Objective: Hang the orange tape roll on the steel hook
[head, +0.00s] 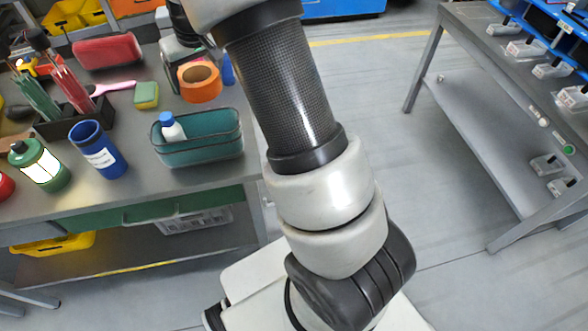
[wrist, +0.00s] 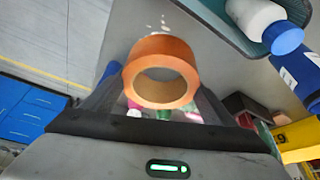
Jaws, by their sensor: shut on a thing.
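The orange tape roll (head: 203,93) is at the back right of the workbench in the head view, with its hole showing. In the wrist view the orange tape roll (wrist: 160,47) sits between the two dark fingers of my gripper (wrist: 162,88), which is shut on it. My gripper (head: 183,62) is partly hidden behind my arm in the head view. I cannot tell whether the roll touches the bench top or is just above it. I make out no steel hook in either view.
A teal bin (head: 197,153) with a white bottle (head: 172,130) stands in front of the roll. A blue bottle (head: 229,70) is right beside it. Open floor separates the bench from a grey table (head: 470,110) at right.

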